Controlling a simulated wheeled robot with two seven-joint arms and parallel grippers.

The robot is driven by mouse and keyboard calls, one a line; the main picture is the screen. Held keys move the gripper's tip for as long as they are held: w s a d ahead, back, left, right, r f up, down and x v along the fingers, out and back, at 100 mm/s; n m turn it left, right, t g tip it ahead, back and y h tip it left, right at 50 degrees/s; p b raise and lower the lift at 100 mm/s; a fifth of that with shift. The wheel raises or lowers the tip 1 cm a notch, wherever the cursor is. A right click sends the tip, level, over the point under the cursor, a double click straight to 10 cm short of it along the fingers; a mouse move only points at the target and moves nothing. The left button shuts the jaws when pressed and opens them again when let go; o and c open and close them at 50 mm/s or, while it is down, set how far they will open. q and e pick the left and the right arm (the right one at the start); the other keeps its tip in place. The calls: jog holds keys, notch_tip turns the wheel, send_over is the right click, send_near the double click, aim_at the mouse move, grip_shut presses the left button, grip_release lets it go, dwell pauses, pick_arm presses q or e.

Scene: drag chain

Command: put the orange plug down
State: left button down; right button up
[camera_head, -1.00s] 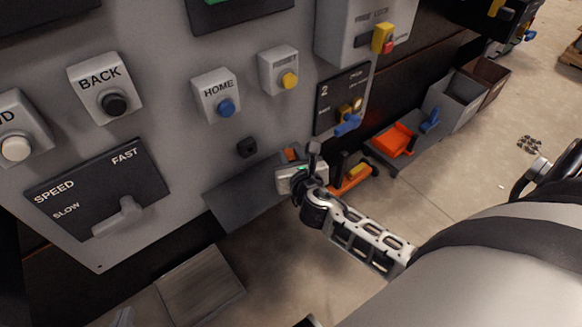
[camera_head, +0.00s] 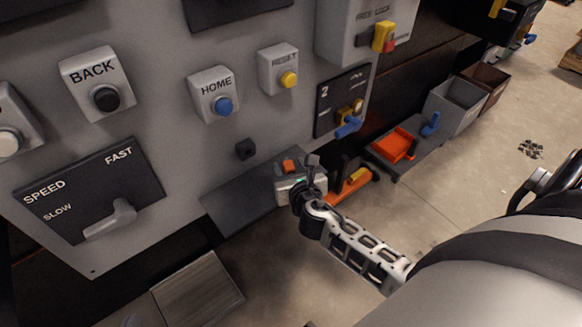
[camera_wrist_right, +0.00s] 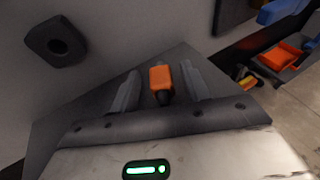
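The orange plug (camera_head: 289,165) is at the right end of the dark grey shelf below the control panel. In the right wrist view the plug (camera_wrist_right: 161,78) has its orange part away from me and a dark end toward my gripper. My right gripper (camera_wrist_right: 160,88) is open around it, with a gap between the plug and each finger. The plug appears to rest on the shelf (camera_wrist_right: 88,86); its contact with the surface is hidden. In the head view the right gripper body covers the plug's lower part. My left gripper is not clearly seen.
A dark socket (camera_head: 245,149) is on the panel above the shelf. HOME (camera_head: 213,94) and RESET (camera_head: 279,70) buttons sit higher. A blue-handled switch (camera_head: 348,126) is to the right. An orange tray (camera_head: 394,145) and grey bin (camera_head: 455,102) stand beyond. The shelf's left part is bare.

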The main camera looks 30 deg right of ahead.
jog(key=shift+r, duration=0.2)
jog(key=shift+s, duration=0.3)
jog(key=p+v, duration=0.2)
jog(key=v, duration=0.9)
pick_arm(q)
jog(key=r, duration=0.3)
jog(key=shift+s+a+r+t, duration=0.2)
jog(key=shift+a+t, duration=0.2)
pick_arm(e)
jog(key=s+a+r+m+y, duration=0.1)
jog(key=s+a+m+y, duration=0.1)
jog(key=m, duration=0.8)
jog(key=s+a+r+m+g+y, duration=0.1)
jog(key=s+a+r+m+y, duration=0.1)
jog(key=a+m, duration=0.4)
jog(key=s+a+r+m+g+y, duration=0.1)
jog(key=s+a+r+m+y, duration=0.1)
jog(key=m, duration=1.2)
jog(key=s+a+y, duration=0.1)
jog(key=a+y, duration=0.1)
jog(key=a, duration=0.1)
jog(key=shift+y, duration=0.3)
pick_arm(q)
jog(key=shift+r, duration=0.15)
pick_arm(e)
jog(key=shift+s, duration=0.1)
